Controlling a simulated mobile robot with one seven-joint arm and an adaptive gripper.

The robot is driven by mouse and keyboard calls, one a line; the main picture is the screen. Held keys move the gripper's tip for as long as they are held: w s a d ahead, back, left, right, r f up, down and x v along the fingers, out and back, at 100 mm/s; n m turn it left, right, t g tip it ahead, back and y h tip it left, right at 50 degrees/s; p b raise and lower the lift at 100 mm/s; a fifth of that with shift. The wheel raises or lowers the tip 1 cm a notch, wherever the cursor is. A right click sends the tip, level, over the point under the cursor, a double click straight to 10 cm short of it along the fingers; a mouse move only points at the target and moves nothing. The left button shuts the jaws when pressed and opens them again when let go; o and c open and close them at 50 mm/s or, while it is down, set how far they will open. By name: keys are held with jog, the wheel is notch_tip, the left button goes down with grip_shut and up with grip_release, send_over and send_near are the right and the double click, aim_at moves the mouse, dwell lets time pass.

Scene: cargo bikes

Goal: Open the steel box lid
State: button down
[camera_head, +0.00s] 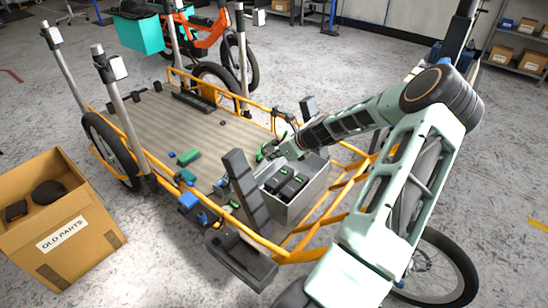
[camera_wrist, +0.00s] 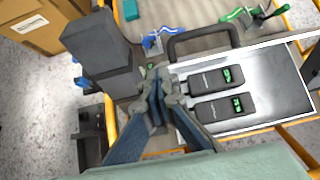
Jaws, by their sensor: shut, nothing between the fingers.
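The steel box (camera_head: 312,198) sits on the front part of the cargo bike's bed. In the wrist view the box (camera_wrist: 290,88) looks open at the top. Two dark devices with green displays (camera_wrist: 222,106) lie inside it. I cannot make out a separate lid in either view. A dark curved handle (camera_wrist: 204,36) shows beside the box. My gripper (camera_wrist: 158,84) is shut and empty near the box's edge, beside the devices. I cannot tell whether it touches the box. In the head view my gripper (camera_head: 287,150) is at the box's far side.
A tall dark block (camera_head: 241,188) stands close to the box. Small blue and green tools (camera_head: 188,157) lie on the bed. Yellow rails (camera_head: 325,208) run round the bike. A cardboard box labelled OLD PARTS (camera_head: 62,230) stands on the floor at left.

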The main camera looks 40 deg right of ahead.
jog(key=w+a+r+p, duration=0.1)
jog(key=w+a+p, duration=0.1)
jog(key=w, duration=0.4)
jog(key=w+a+r+p, duration=0.1)
jog(key=w+r+p, duration=0.1)
jog(key=w, duration=0.5)
jog(key=shift+a+r+p, duration=0.15)
jog(key=shift+a+p, duration=0.25)
jog(key=shift+p, duration=0.2)
jog(key=shift+s+d, duration=0.1)
jog(key=shift+s, duration=0.05)
